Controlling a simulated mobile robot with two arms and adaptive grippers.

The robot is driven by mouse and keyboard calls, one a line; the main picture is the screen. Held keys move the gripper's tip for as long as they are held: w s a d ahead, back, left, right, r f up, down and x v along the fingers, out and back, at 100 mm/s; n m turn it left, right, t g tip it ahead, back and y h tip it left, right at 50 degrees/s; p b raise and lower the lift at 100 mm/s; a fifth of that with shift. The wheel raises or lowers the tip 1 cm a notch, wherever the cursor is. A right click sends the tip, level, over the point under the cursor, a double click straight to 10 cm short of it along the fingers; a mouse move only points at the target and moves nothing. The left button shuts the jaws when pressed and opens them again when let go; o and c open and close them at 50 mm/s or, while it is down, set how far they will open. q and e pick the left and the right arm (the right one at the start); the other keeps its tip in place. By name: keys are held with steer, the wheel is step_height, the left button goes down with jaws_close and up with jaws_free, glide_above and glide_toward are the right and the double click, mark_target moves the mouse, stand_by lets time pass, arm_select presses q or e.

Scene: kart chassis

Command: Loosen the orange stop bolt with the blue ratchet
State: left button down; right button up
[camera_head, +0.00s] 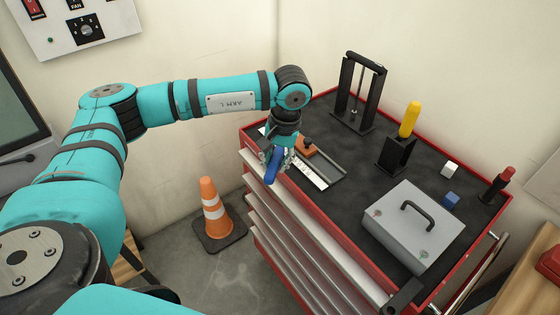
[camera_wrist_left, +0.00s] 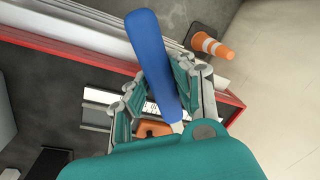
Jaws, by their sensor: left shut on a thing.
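My left gripper (camera_head: 281,157) is over the near left corner of the red tool cabinet, shut on the blue ratchet (camera_head: 271,167). In the left wrist view the ratchet's blue handle (camera_wrist_left: 155,60) runs between the fingers, with a short silver part at its lower end; the rest of its head is hidden behind my wrist. The orange stop (camera_head: 305,146) sits on a metal rail with a scale, just right of the gripper, a dark knob-like piece on top. It also shows partly in the wrist view (camera_wrist_left: 153,129). Whether the ratchet touches the bolt cannot be told. My right gripper is out of view.
The red cabinet's dark top (camera_head: 345,205) also holds a black stand (camera_head: 358,95), a yellow-handled tool in a black block (camera_head: 397,153), a grey case (camera_head: 413,226), and small white and blue cubes. An orange cone (camera_head: 214,209) stands on the floor to the left.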

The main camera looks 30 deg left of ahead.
arm_select(q)
steer(key=shift+w+d+r, duration=0.1)
steer(key=shift+d, duration=0.05)
steer(key=shift+r, duration=0.1)
steer(key=shift+r+p, duration=0.8)
steer(key=shift+r, duration=0.75)
steer(key=shift+r+p, duration=1.35)
steer(key=shift+r, duration=1.2)
steer(key=shift+f, duration=0.1)
